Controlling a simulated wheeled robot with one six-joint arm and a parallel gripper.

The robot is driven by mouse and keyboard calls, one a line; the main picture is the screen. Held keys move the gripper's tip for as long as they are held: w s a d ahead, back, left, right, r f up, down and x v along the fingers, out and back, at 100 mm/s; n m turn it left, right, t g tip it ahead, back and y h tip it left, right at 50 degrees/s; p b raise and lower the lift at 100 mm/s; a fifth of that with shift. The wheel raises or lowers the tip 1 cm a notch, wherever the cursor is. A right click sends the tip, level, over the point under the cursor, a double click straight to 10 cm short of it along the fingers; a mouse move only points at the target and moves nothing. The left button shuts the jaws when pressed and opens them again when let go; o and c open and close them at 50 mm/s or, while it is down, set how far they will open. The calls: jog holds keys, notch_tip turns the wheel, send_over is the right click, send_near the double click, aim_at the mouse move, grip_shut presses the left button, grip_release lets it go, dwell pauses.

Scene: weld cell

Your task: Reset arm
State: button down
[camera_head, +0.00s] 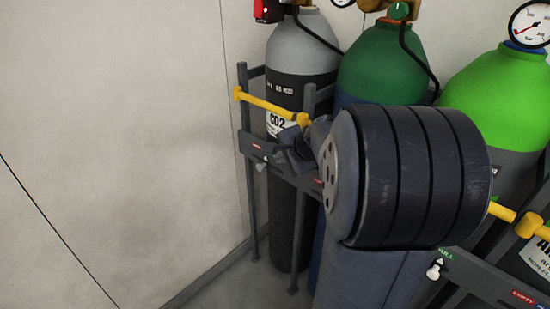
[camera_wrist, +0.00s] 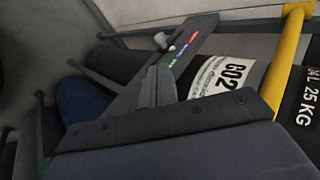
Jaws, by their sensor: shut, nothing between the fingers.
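My gripper (camera_wrist: 160,72) is shut and empty in the wrist view, its fingers together in front of the rack's dark label rail (camera_wrist: 197,40). In the head view my gripper (camera_head: 284,152) is small and partly hidden behind my dark arm, in front of the grey CO2 cylinder (camera_head: 302,52). I cannot tell whether the fingers touch the rail. The CO2 label (camera_wrist: 225,78) shows just right of the fingers in the wrist view.
A yellow bar (camera_head: 272,104) crosses in front of the CO2 cylinder; it also shows in the wrist view (camera_wrist: 289,55). A dark green cylinder (camera_head: 382,65) and a bright green cylinder (camera_head: 500,100) stand to the right. A bare wall (camera_head: 110,130) fills the left.

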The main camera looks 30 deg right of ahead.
jog(key=shift+s+r, duration=0.45)
jog(key=shift+s, duration=0.05)
jog(key=shift+w+f, duration=0.1)
jog(key=shift+f, duration=0.05)
